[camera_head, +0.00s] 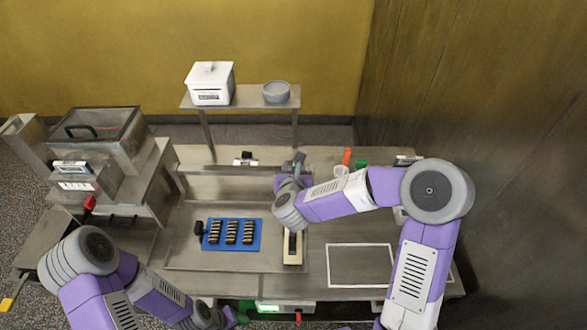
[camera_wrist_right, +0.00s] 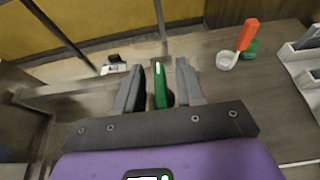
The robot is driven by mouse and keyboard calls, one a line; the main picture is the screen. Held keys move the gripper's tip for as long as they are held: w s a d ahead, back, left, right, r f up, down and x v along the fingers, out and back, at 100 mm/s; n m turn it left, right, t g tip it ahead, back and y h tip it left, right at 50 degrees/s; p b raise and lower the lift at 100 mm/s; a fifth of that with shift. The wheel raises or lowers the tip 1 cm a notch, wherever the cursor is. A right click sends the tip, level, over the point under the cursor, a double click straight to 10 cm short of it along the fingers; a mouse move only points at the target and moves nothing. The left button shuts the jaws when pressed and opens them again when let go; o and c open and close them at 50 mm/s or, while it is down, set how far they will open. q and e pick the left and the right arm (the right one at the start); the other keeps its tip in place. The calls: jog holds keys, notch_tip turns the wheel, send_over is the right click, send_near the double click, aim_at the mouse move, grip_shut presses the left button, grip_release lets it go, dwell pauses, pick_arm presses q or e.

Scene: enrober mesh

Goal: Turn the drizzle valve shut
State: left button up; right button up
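I cannot tell for sure which part is the drizzle valve. A narrow green handle-like piece (camera_wrist_right: 160,88) stands between the fingers of my right gripper (camera_wrist_right: 160,85) in the right wrist view, with a gap on each side. In the head view the right gripper (camera_head: 297,160) is behind the tray, near the shelf's right leg, and its own wrist hides much of it. A red knob (camera_head: 89,203) is on the machine at the left, and another red piece (camera_head: 298,317) is at the front edge. My left gripper (camera_head: 225,318) is low at the front, its fingers unclear.
A blue mat (camera_head: 214,240) with rows of dark bars lies on the tray (camera_head: 185,258). A shelf (camera_head: 250,98) holds a white box (camera_head: 210,85) and a grey bowl (camera_head: 277,92). An orange-handled scoop (camera_head: 345,160) lies right of the gripper. A white-outlined area (camera_head: 360,265) is clear.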

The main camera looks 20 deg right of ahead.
grip_shut()
